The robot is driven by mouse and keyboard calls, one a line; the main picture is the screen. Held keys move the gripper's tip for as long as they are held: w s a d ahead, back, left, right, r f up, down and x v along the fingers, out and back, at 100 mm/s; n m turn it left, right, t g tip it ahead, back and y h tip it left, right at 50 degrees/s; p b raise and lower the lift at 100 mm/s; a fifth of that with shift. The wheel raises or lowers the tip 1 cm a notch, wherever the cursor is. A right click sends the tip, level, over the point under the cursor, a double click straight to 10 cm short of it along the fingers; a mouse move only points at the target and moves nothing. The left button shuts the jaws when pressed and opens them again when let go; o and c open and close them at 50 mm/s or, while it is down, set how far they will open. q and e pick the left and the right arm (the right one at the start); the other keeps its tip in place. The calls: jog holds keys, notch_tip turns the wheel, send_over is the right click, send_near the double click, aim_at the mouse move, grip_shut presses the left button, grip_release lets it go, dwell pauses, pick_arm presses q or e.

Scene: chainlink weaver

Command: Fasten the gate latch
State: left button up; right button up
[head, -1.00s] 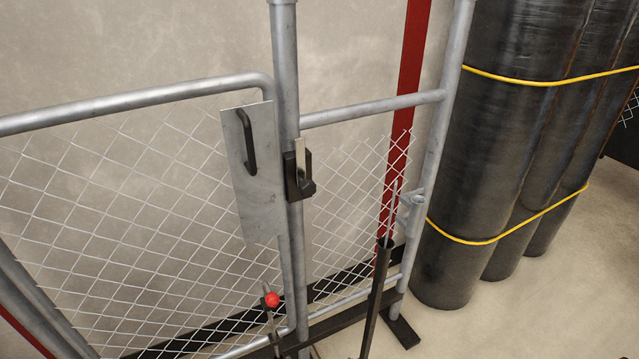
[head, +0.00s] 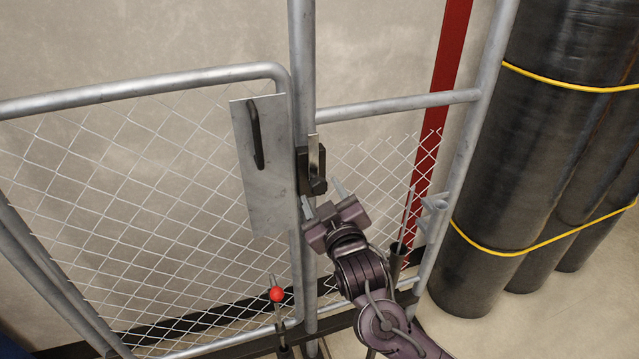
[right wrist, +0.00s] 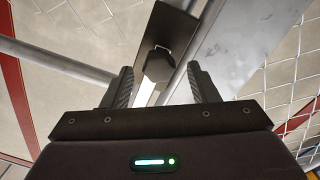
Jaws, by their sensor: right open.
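The gate latch (head: 312,178) is a black bracket with an upright pale metal bar, on the grey post beside the gate's free edge. The mesh gate (head: 150,92) has a flat metal plate (head: 268,195) with a black handle (head: 256,135). My right gripper (head: 324,198) is just below the latch, open and empty. In the right wrist view, the dark latch part (right wrist: 160,65) lies ahead between the spread fingers (right wrist: 160,84); I cannot tell whether they touch it. The latch bar's lower end is partly hidden. My left gripper is not in view.
A rod with a red knob (head: 277,294) stands low by the gate's bottom corner. Fixed mesh (head: 375,165) and a dark tube (head: 397,258) are right of the post. Large black rolls (head: 545,130) with yellow straps stand at the right. A wall is close behind.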

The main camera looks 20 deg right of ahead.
aim_at(320, 190)
jog(key=shift+w, duration=1.75)
grip_shut()
